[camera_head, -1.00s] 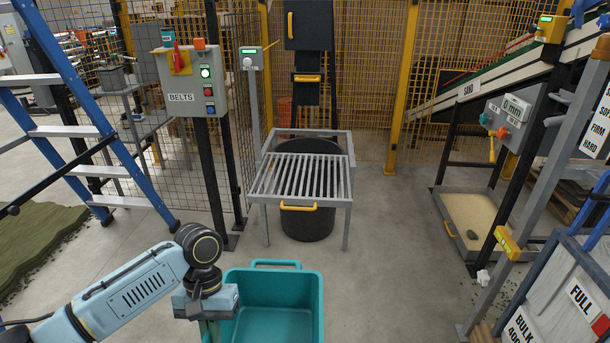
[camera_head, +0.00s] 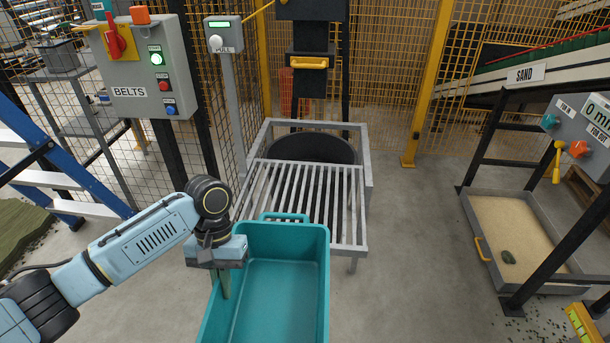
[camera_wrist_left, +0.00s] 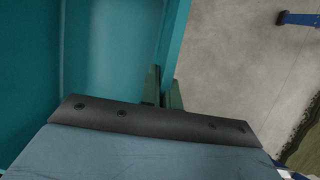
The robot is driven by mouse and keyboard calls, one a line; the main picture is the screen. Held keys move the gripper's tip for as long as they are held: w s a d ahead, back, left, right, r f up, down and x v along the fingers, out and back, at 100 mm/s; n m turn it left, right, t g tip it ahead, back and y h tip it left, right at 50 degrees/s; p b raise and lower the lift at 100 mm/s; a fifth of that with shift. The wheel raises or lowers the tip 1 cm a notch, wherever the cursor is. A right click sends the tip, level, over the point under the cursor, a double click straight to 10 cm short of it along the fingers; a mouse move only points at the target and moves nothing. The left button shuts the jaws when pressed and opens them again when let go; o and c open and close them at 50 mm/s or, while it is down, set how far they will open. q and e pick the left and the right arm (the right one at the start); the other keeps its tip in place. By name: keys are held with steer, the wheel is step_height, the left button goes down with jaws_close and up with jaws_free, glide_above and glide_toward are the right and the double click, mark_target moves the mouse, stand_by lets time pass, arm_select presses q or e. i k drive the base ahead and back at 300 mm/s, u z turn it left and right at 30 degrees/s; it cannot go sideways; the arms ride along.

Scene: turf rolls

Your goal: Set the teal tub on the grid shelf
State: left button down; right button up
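The teal tub (camera_head: 285,275) is empty and upright at the bottom middle of the head view. My left gripper (camera_head: 222,284) is shut on the tub's left wall, one finger on each side; in the left wrist view its fingers (camera_wrist_left: 163,92) pinch the teal wall (camera_wrist_left: 100,50). The grid shelf (camera_head: 308,190), a grey frame of metal bars, stands just beyond the tub. The tub's far rim and handle overlap the shelf's near edge in the picture; I cannot tell whether they touch. My right gripper is not in view.
A dark round bin (camera_head: 315,150) stands behind the bars. The BELTS control box (camera_head: 145,70) and the PULL post (camera_head: 232,100) are on the left, near a blue ladder (camera_head: 40,160). A sand tray (camera_head: 515,235) is at right. The floor between shelf and tray is clear.

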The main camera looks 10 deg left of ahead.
mark_target(302, 197)
steer(key=i, duration=1.6)
steer(key=z, duration=0.5)
